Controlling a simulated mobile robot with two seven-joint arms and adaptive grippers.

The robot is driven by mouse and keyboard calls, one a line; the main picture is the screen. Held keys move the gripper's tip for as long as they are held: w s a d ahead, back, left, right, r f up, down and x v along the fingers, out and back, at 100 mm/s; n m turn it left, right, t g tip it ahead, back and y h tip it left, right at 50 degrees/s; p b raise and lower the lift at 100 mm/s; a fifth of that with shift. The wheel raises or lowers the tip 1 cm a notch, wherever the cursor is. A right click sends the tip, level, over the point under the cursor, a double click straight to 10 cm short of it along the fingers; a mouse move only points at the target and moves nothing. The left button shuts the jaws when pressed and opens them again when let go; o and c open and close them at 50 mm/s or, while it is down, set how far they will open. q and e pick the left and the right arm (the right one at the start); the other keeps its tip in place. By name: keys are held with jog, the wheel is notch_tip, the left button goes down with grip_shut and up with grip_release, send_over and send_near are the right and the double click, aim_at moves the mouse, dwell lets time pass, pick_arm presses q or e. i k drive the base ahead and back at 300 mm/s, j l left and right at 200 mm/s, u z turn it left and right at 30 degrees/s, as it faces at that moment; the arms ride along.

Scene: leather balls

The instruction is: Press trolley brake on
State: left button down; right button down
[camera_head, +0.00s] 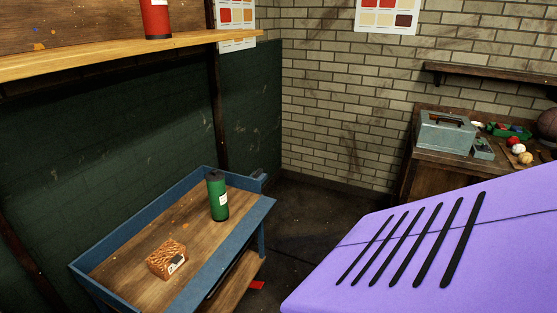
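A blue-framed trolley (242,237) with a wooden top stands at the lower left in the head view, beside the dark green wall. A small red part (257,285) shows low down at the trolley's right side, near the floor. It looks like a pedal, but it is partly hidden and too small to tell whether it is up or pressed. Neither of my grippers is in view.
On the trolley stand a green bottle (218,200) and a brown patterned block (167,259). A wooden shelf (110,58) with a red canister (156,18) hangs above. A bench with a grey toolbox (446,134) stands back right. Dark floor (310,212) lies bare between.

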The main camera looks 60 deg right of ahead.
aim_at(254, 284)
jog(key=z, duration=1.5)
jog(key=l, duration=0.2)
jog(key=i+l, duration=0.65)
jog(key=i, duration=0.25)
jog(key=i+j, duration=0.55)
jog(key=i+j+u, duration=0.05)
